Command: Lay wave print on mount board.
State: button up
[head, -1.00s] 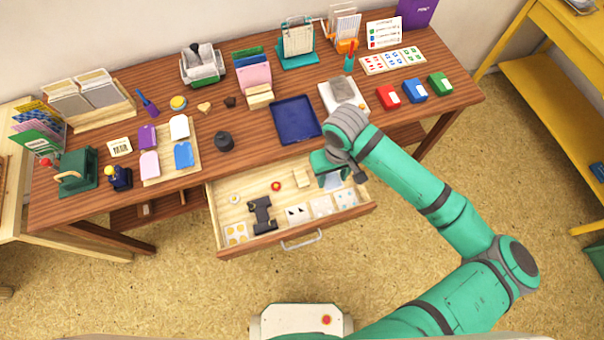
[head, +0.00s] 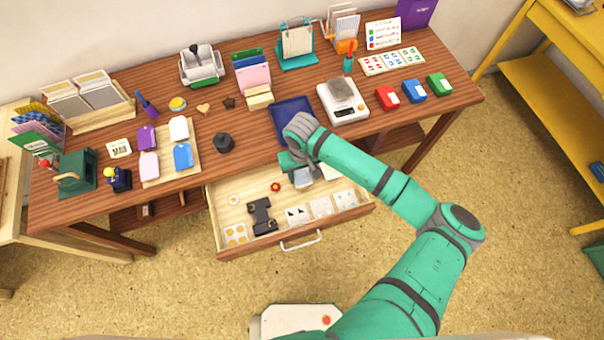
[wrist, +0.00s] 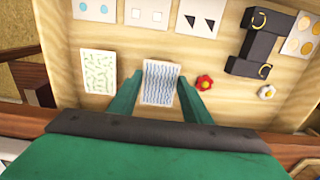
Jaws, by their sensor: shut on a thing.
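The wave print, a small white card with blue wavy lines (wrist: 161,83), is between the two green fingers of my gripper (wrist: 160,95). My gripper is shut on it by its side edges. In the head view my gripper (head: 302,172) is over the back of the open drawer, and the print shows as a pale card (head: 303,181) under my wrist. A dark blue flat board or tray (head: 287,110) lies on the desk just behind my gripper, partly hidden by my arm. I cannot tell for sure that it is the mount board.
The open drawer (head: 226,218) holds a green squiggle print (wrist: 98,92), several other cards, a black stand (head: 262,215) and a red flower (head: 276,187). A white scale (head: 348,112) stands right of the blue board.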

jog(key=shift+f, duration=0.25)
jog(key=shift+f, duration=0.45)
jog(key=o, duration=1)
jog(key=shift+r, duration=0.15)
